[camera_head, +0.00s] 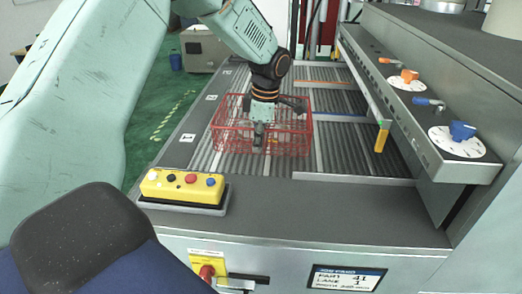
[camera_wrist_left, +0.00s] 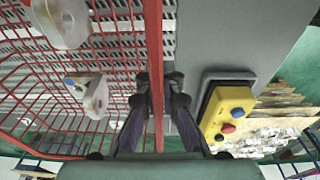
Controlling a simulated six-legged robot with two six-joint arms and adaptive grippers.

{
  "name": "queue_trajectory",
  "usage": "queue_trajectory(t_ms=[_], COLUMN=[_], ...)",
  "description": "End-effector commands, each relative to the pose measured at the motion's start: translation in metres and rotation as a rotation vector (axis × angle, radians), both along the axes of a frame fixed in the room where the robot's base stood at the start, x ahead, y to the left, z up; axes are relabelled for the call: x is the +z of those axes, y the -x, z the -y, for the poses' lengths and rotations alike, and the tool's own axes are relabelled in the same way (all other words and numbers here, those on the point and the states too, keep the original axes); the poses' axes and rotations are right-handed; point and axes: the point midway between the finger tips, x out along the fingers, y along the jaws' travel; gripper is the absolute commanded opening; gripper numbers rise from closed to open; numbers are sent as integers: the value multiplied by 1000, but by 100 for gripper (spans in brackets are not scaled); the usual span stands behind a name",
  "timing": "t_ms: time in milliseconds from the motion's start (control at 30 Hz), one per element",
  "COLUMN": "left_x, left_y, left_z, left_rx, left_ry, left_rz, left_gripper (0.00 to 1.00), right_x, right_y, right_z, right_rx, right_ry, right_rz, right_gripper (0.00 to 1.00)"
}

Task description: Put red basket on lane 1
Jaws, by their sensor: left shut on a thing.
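The red wire basket (camera_head: 292,142) is over the ribbed lane beside the label "1" (camera_head: 187,138), which I take as lane 1 (camera_head: 355,158). I cannot tell whether its base touches the lane. My left gripper (camera_head: 258,138) points down and is shut on the basket's near rim. In the left wrist view the red rim (camera_wrist_left: 154,50) runs between the fingertips (camera_wrist_left: 160,84). Two pale castings, one at the top (camera_wrist_left: 62,20) and one lower (camera_wrist_left: 92,95), lie inside the basket. My right gripper is out of view.
A yellow button box (camera_head: 182,187) sits at the near left corner. A grey panel with dials (camera_head: 460,142) overhangs the right side. An orange divider (camera_head: 322,82) and a blue divider (camera_head: 340,117) mark farther lanes. Ribbed surface right of the basket is clear.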

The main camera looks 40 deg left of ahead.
Motion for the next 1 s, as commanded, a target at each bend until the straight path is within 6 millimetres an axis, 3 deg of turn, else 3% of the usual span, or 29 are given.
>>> queue_trajectory(t_ms=[167,400,767,1000], left_x=[-10,-38,-43,-44], left_y=[-2,-3,-4,-3], left_z=[-1,-2,-3,-2], left_rx=[0,0,0,0], left_ry=[-2,-2,-2,-1], left_rz=[3,3,5,2], left_gripper=[0,0,0,23], right_x=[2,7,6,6], right_y=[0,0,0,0], right_z=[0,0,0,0], right_rx=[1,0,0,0], right_ry=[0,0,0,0], right_rz=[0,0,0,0], right_gripper=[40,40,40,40])
